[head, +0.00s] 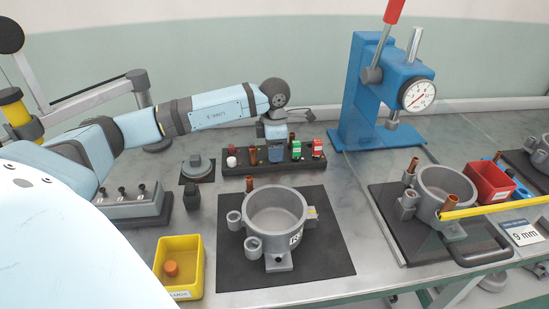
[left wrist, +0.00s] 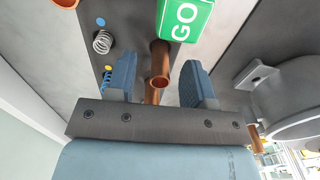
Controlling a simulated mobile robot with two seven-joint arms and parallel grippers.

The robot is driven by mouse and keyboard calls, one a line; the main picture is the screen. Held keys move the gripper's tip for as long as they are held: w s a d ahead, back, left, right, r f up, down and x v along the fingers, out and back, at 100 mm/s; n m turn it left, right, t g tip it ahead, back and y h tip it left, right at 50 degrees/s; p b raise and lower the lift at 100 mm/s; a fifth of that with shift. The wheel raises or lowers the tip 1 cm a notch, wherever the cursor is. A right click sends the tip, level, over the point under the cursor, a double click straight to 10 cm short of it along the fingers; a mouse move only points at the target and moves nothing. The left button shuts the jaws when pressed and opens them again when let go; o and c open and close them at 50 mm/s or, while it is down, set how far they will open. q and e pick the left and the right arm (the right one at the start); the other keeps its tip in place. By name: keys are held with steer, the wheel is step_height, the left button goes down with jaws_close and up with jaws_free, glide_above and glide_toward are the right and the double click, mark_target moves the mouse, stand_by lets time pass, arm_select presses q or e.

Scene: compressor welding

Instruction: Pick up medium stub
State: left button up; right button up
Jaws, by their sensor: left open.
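Copper stubs stand in a black rack (head: 232,170) at the back middle of the table. My left gripper (head: 275,150) points down over the middle of this rack. In the left wrist view its two blue fingers (left wrist: 160,82) are open. A copper stub (left wrist: 161,62) shows between the fingers, with another copper piece right beside it; I cannot tell which is the medium one. No grip on either shows. Another copper stub (head: 252,155) stands left of the gripper in the head view. My right gripper is not in view.
A green GO block (head: 296,150) and a red block (head: 317,148) sit close to the gripper's right on the rack. A grey compressor pot (head: 275,212) stands on a black mat in front. A yellow bin (head: 180,265) is at front left, a blue press (head: 357,95) at back right.

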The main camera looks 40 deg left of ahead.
arm_select(q)
jaws_close()
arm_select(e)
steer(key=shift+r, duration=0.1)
